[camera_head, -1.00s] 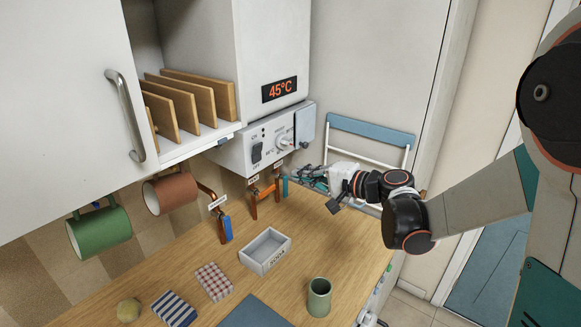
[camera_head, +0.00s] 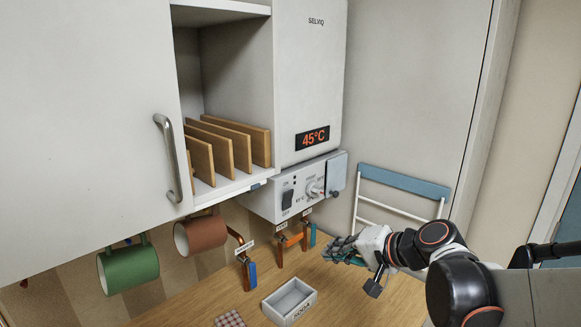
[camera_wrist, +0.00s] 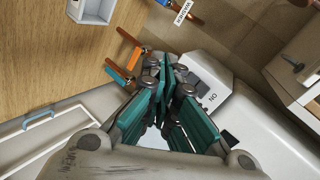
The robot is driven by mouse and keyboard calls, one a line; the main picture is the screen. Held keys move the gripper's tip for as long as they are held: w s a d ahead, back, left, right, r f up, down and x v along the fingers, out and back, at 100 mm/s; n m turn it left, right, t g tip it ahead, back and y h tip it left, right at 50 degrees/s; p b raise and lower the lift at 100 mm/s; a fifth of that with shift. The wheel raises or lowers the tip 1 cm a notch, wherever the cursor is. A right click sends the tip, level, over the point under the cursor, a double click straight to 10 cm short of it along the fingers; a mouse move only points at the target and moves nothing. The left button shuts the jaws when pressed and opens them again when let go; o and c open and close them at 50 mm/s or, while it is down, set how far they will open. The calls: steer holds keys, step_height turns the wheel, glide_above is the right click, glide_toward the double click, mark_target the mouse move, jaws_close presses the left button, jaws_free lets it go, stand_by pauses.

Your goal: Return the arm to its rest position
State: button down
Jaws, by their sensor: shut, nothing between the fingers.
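My gripper (camera_head: 345,250) shows in the head view at the lower right of centre, its dark fingers together and pointing left. It is above the wooden counter, to the right of the copper pipes and below the heater's control box (camera_head: 306,187). My arm reaches in from the lower right. In the wrist view, my gripper (camera_wrist: 166,72) has its teal-padded fingers closed together at the tips with nothing between them. The control box (camera_wrist: 205,82) appears close beside the fingertips there; whether they touch cannot be told.
A soda tray (camera_head: 289,302) sits on the counter (camera_head: 345,300). A green mug (camera_head: 128,270) and brown mug (camera_head: 201,236) hang under the cupboard. A folded step stool (camera_head: 403,183) stands behind.

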steer(key=s+d+f+n+h+b, duration=0.1)
steer(key=s+d+f+n+h, duration=0.1)
steer(key=s, duration=0.5)
steer(key=s+d+f+n+g+h+b, duration=0.1)
steer(key=s+d+f+n+h, duration=0.1)
steer(key=s, duration=0.5)
steer(key=s+d+f+n+h+b, duration=0.1)
steer(key=s+d+f+n+h, duration=0.1)
steer(key=s+d+h, duration=0.2)
steer(key=s+d, duration=0.1)
steer(key=s, duration=0.2)
steer(key=shift+f+g, duration=0.15)
steer(key=shift+g, duration=0.15)
